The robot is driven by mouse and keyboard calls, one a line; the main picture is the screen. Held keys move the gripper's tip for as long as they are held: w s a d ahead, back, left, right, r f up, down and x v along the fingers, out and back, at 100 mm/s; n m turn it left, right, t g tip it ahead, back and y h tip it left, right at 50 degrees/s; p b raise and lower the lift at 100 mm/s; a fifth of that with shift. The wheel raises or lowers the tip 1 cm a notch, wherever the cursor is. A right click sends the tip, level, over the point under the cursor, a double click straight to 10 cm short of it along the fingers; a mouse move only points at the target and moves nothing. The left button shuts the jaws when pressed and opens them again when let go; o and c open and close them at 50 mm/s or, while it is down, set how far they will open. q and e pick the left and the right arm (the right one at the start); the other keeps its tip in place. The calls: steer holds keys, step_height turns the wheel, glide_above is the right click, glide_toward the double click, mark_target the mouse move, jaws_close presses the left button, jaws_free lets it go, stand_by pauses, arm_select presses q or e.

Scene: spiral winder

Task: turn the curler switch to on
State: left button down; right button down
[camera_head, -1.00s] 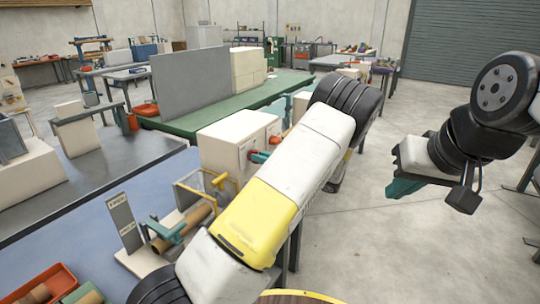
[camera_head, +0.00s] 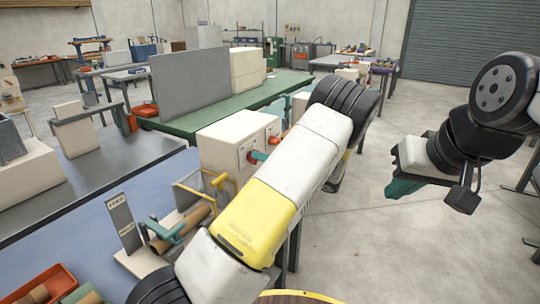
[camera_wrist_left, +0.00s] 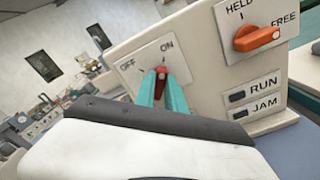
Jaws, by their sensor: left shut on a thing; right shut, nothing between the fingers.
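The curler switch (camera_wrist_left: 161,73) is a small red knob on a white plate marked OFF on the left and ON on the right, seen in the left wrist view. My left gripper (camera_wrist_left: 161,84) has its teal fingers shut on this knob, which partly hides it, so I cannot tell for certain which mark it points to. In the head view, the left gripper (camera_head: 259,157) meets the front of the cream machine box (camera_head: 222,142). My right gripper (camera_head: 403,188) is shut and empty, out over the floor at the right.
An orange knob (camera_wrist_left: 257,38) marked HELD and FREE sits right of the switch, above RUN (camera_wrist_left: 237,97) and JAM (camera_wrist_left: 239,114) indicators. A yellow-handled frame (camera_head: 216,182) and brown tube stand on the blue bench (camera_head: 70,228). Open floor (camera_head: 400,250) lies to the right.

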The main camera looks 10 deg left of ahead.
stand_by(0.5)
arm_select(q)
steer(key=c, duration=1.4)
jaws_free()
steer(key=v, duration=0.8)
